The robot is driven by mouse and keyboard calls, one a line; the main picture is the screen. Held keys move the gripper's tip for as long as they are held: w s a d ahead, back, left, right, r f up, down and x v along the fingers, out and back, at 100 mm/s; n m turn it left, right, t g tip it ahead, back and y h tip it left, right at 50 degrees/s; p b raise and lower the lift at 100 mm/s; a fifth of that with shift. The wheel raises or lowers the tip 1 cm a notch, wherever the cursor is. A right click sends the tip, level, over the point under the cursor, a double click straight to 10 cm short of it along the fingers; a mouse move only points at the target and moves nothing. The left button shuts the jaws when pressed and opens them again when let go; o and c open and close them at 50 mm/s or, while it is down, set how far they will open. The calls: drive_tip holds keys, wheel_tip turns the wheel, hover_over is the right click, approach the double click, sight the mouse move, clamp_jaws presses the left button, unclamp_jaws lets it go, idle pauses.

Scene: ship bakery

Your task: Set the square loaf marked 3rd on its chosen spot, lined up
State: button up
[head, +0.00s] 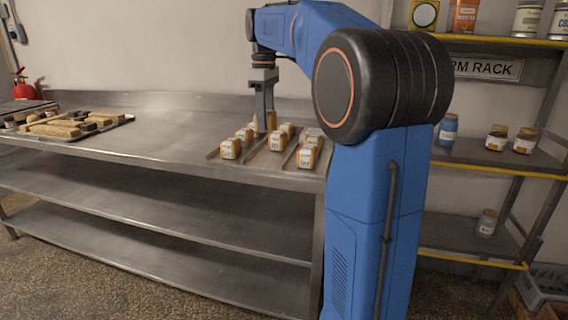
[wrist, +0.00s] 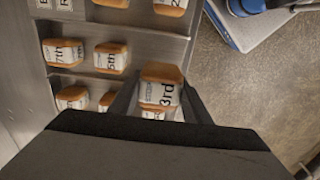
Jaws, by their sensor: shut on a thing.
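The square loaf marked 3rd (wrist: 160,88) is between the two fingers of my gripper (wrist: 160,98) in the wrist view. Its brown crust and white label with "3rd" face the camera. In the head view my gripper (head: 265,112) points down over the back of the group of labelled loaves. The held loaf there is partly hidden by the fingers and the loaves in front. Several similar loaves stand in rows, among them one marked 7th (wrist: 63,52) and one marked 5th (wrist: 111,57). I cannot tell which spot is the chosen one.
Thin metal rails (wrist: 120,28) separate the loaf rows on the steel bench (head: 165,140). A dark tray (head: 127,119) of long loaves lies at the bench's left. A rack (head: 470,155) with jars stands at right. The middle of the bench is clear.

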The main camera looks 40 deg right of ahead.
hover_over(268, 160)
wheel_tip(268, 160, down, 5)
drive_tip(key=shift+s+a, duration=0.1)
drive_tip(key=shift+s, duration=0.05)
drive_tip(key=shift+f, duration=2.35)
drive_tip(key=shift+f, duration=0.1)
drive_tip(key=o, duration=1)
drive_tip(key=shift+o, duration=0.2)
